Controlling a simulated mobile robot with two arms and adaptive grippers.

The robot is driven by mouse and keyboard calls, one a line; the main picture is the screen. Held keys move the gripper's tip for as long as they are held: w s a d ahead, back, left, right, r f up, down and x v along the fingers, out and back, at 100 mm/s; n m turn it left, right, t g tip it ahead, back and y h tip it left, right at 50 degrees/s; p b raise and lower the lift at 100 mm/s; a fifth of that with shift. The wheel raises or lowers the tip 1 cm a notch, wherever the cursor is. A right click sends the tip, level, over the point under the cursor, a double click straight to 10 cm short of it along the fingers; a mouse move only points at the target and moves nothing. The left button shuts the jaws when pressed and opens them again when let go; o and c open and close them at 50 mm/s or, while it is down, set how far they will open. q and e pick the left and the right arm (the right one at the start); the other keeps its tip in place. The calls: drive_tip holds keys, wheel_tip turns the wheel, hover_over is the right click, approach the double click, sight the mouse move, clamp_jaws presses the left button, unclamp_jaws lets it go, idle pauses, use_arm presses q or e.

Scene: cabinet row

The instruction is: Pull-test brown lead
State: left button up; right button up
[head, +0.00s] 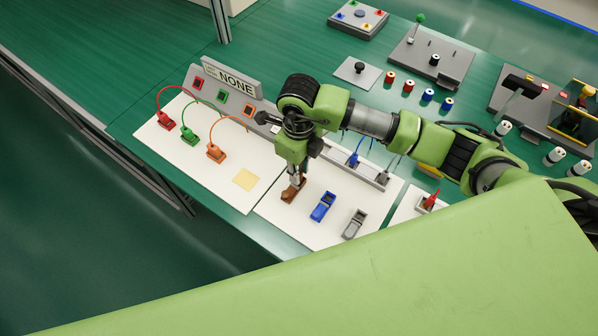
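A brown clamp-like piece (291,193) lies on the white board in front of me, at the left end of a row with a blue one (323,206) and a grey one (354,223). My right gripper (296,181) points down at the brown piece, with its fingertips at or touching it. The fingers look close together, but I cannot tell whether they grip it. No brown wire shows clearly; the gripper and wrist cover part of the area behind. My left gripper is not in view.
A grey socket strip (371,177) with a blue lead (354,157) stands behind. Spools and fixtures fill the right.

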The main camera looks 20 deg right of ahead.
clamp_jaws()
idle(1.4)
drive_tip(key=shift+w+r+b, duration=0.1)
drive_tip(key=shift+r+b, duration=0.15)
drive_tip(key=shift+b, duration=0.35)
idle(3.4)
drive_tip(key=shift+f+b, duration=0.3)
drive_tip(key=shift+b, duration=0.05)
idle(1.0)
drive_tip(key=shift+o, duration=2.1)
unclamp_jaws()
drive_tip(key=shift+r, duration=0.1)
